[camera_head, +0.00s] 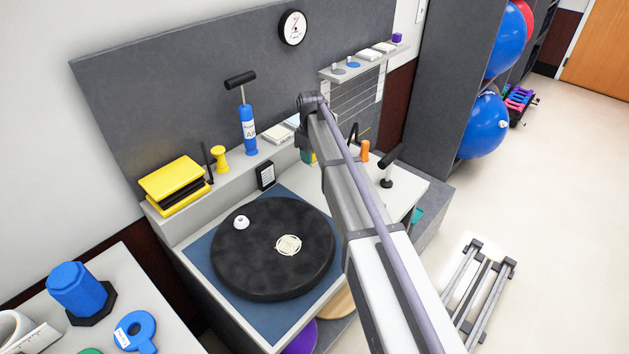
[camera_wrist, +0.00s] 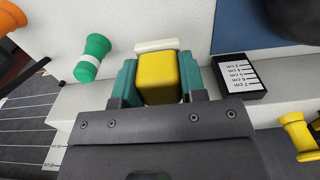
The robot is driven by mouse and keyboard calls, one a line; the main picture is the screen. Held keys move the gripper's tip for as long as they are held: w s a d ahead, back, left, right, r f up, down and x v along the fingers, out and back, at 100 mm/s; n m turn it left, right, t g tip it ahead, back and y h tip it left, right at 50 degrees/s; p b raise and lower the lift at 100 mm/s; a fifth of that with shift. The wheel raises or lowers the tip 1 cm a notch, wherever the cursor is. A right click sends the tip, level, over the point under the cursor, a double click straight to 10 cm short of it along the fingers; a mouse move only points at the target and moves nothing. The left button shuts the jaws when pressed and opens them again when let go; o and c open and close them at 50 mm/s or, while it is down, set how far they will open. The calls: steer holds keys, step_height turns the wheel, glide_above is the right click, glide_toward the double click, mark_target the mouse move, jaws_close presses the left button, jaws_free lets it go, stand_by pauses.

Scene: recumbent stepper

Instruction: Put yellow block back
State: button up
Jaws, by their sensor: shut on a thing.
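The yellow block (camera_wrist: 158,76) sits between the two teal fingers of my gripper (camera_wrist: 157,84) in the wrist view. My gripper is shut on it, one finger on each side. A pale, flat strip (camera_wrist: 156,45) shows just beyond the block's far end; I cannot tell whether they touch. In the head view, my gripper (camera_head: 307,154) is at the far end of my arm, near the ledge behind the white worktop. The block's underside is hidden.
A green spool (camera_wrist: 93,57) and a black scale card (camera_wrist: 237,75) flank the gripper. A yellow spool (camera_head: 220,160), blue pump (camera_head: 247,130) and yellow-black stack (camera_head: 172,183) stand on the ledge. A dark round disc (camera_head: 265,270) lies in front. An orange object (camera_head: 365,151) stands right of my arm.

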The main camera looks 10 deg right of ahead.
mark_target(312, 181)
step_height(312, 181, down, 9)
steer(key=b, duration=0.6)
steer(key=shift+r+b, duration=0.2)
steer(key=shift+b, duration=0.1)
steer(key=shift+r, duration=0.25)
steer(key=shift+f, duration=0.2)
steer(key=o, duration=0.8)
